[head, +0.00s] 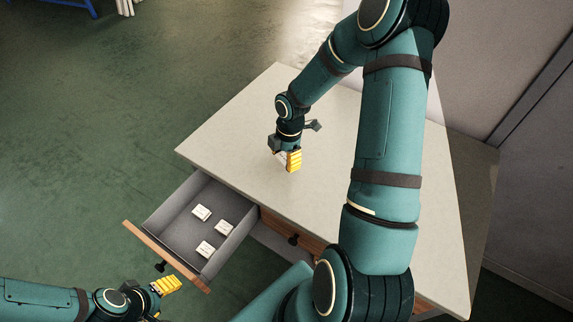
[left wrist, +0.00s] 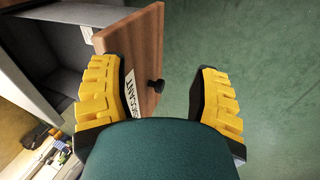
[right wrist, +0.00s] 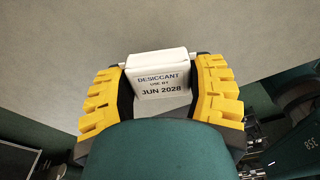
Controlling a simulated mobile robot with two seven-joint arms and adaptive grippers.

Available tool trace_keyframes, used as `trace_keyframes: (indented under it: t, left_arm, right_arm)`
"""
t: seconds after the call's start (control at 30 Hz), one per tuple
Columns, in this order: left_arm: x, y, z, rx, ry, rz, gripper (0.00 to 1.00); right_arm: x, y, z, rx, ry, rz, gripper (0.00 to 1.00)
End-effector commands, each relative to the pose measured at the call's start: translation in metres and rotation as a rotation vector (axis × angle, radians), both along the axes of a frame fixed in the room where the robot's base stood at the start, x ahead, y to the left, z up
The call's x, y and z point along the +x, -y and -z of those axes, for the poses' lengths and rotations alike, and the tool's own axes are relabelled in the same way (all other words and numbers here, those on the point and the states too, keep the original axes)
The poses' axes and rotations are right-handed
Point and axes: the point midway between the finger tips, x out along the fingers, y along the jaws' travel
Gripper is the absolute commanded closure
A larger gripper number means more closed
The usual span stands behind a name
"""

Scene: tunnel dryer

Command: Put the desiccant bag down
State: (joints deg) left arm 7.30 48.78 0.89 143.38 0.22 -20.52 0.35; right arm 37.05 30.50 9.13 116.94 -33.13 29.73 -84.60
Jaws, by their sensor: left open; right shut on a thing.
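A white desiccant bag (right wrist: 160,77) printed "DESICCANT USE BY JUN 2028" is between the yellow fingers of my right gripper (head: 288,162), which is shut on it. The gripper points down at the pale table top (head: 345,130); I cannot tell whether the bag touches it. In the head view the fingers mostly hide the bag. My left gripper (head: 167,287) is open and empty beside the front of the open drawer (head: 160,258). In the left wrist view the drawer's dark knob (left wrist: 155,86) shows between its fingers, apart from them.
Three white bags (head: 201,213) lie spread in the grey drawer, with bare floor between them. A second dark knob (head: 294,239) is on a closed drawer front. My right arm crosses over the table's right side. The table top around the right gripper is clear.

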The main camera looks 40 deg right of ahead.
Motion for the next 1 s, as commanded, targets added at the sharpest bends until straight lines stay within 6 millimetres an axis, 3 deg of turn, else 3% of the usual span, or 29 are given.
trace_keyframes:
  t: [0.27, 0.67, 0.7, 0.73, 0.77, 1.0]
  left_arm:
    - [-0.002, 0.0, 0.008, -0.002, -0.006, 0.004, 0.38]
    - [-0.003, 0.001, 0.01, -0.002, -0.007, 0.006, 0.38]
    - [-0.003, 0.001, 0.01, -0.002, -0.007, 0.006, 0.38]
    - [-0.003, 0.001, 0.01, -0.002, -0.007, 0.006, 0.38]
    - [-0.003, 0.001, 0.009, -0.002, -0.007, 0.006, 0.38]
    - [-0.003, 0.001, 0.009, -0.002, -0.007, 0.006, 0.38]
  right_arm:
    - [0.0, 0.0, 0.034, 0.001, -0.001, -0.001, 0.77]
    - [0.0, 0.0, 0.039, 0.0, 0.0, -0.001, 0.77]
    - [0.0, 0.0, 0.038, 0.0, 0.0, -0.001, 0.26]
    - [0.0, 0.0, 0.037, 0.0, 0.0, -0.001, 0.15]
    - [0.0, 0.0, 0.037, 0.0, 0.0, -0.001, 0.11]
    - [0.0, 0.0, 0.037, 0.0, 0.0, 0.0, 0.11]
